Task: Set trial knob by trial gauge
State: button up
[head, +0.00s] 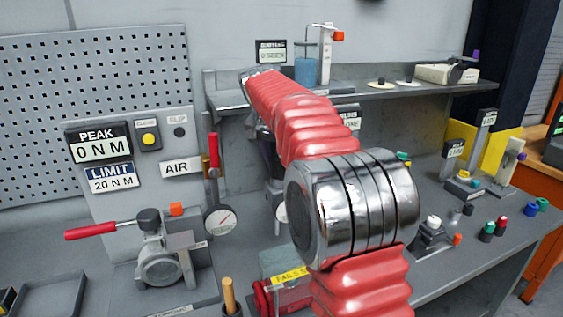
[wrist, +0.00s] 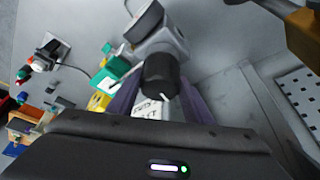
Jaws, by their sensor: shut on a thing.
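In the wrist view, a black knob (wrist: 160,78) with a white mark line sits on a grey metal body (wrist: 172,42). My gripper (wrist: 160,98) has its purple fingers on both sides of this knob and is shut on it. A round grey housing (wrist: 144,20), seen from its edge, joins the body above; it may be the trial gauge, but its face does not show. In the head view, my red arm hides the knob and gripper. A pale round dial (head: 280,212) shows partly behind the arm.
A display panel (head: 98,146) reads PEAK 0 N M. A shelf (head: 350,92) runs behind. Small coloured caps (head: 488,231) stand on the bench at right.

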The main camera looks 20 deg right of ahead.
jog(key=shift+w+m+g+h, duration=0.1)
jog(key=shift+m+g+h, duration=0.35)
jog(key=shift+m, duration=1.15)
jog(key=shift+y, duration=0.25)
jog(key=o, duration=1.1)
jog(key=shift+g, duration=0.25)
jog(key=shift+c, duration=0.2)
jog(key=shift+r, duration=0.1)
jog(key=v, duration=1.3)
jog(key=shift+a+r, duration=0.15)
jog(key=shift+a, duration=0.15)
